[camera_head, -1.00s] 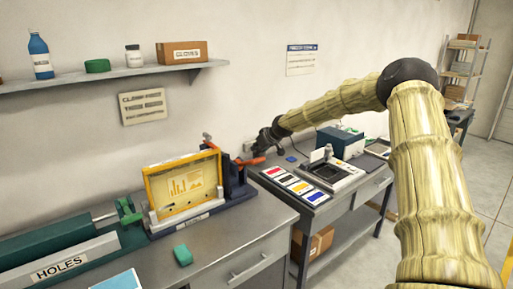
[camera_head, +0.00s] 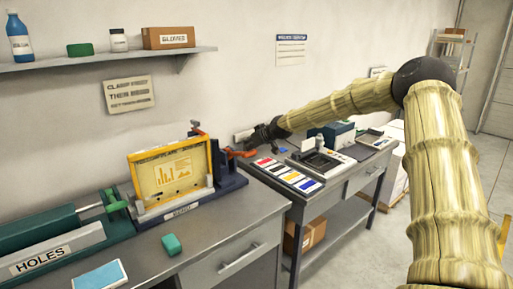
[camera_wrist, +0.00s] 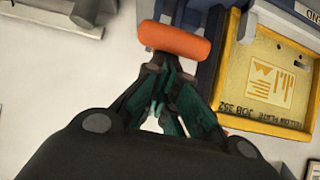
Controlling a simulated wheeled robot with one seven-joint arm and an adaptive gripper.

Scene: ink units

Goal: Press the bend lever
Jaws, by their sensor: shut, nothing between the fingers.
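The bend lever's orange handle (camera_head: 240,153) sticks out from the right side of a dark blue machine (camera_head: 228,180) that holds a yellow-framed panel (camera_head: 168,178). In the wrist view the orange handle (camera_wrist: 174,40) lies crosswise just beyond the fingertips. My gripper (camera_wrist: 158,68) is shut and empty, its fingers pointing at the handle. I cannot tell whether the tips touch it. In the head view my gripper is small and dark at the handle's right, its fingertips hard to make out. The yellow panel (camera_wrist: 265,85) also shows at the right of the wrist view.
A green machine marked HOLES (camera_head: 60,245) stands left on the same bench (camera_head: 240,225). A green block (camera_head: 171,244) and a blue-white pad (camera_head: 100,276) lie in front. Right is a second table with coloured ink strips (camera_head: 290,175). A shelf (camera_head: 100,60) hangs above.

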